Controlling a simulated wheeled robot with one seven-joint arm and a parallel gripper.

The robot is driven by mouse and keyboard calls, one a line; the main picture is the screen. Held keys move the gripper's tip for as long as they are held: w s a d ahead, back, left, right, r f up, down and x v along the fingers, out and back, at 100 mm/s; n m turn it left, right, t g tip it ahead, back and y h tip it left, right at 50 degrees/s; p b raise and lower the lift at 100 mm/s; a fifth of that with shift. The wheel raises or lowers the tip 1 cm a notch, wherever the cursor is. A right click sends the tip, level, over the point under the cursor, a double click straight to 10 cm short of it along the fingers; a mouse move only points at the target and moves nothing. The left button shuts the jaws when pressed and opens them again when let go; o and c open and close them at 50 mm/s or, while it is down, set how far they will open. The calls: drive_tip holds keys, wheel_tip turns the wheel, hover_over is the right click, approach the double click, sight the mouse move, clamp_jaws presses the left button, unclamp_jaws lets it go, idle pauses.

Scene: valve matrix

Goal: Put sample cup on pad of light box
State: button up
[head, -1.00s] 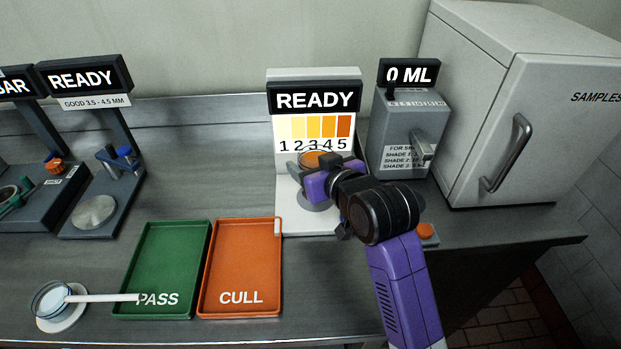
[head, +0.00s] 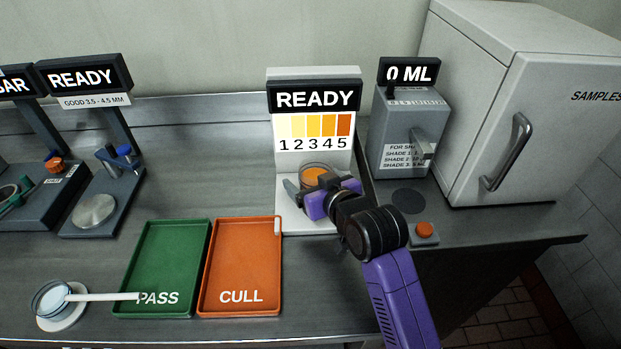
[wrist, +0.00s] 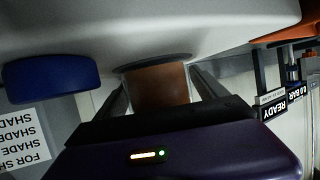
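The sample cup (head: 315,173), a clear round cup with orange contents, is low over the base of the light box (head: 314,75), which reads READY above shade strips 1 to 5. The box's round grey pad is mostly hidden by the cup and gripper in the head view. In the wrist view a dark disc edge shows at the far end of the cup (wrist: 158,88), and the cup looks to be resting there. My gripper (head: 318,184) is around the cup, its fingers spread on either side. The finger at left stands clear of the cup wall.
A grey dispenser (head: 407,135) reading 0 ML and an orange button (head: 425,230) are to the right, beside the samples fridge (head: 530,110). Green PASS (head: 160,275) and orange CULL (head: 240,265) trays lie at front left.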

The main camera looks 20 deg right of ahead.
sight(316, 183)
drive_tip(key=shift+r, duration=0.15)
drive_tip(key=v, duration=1.2)
idle(0.3)
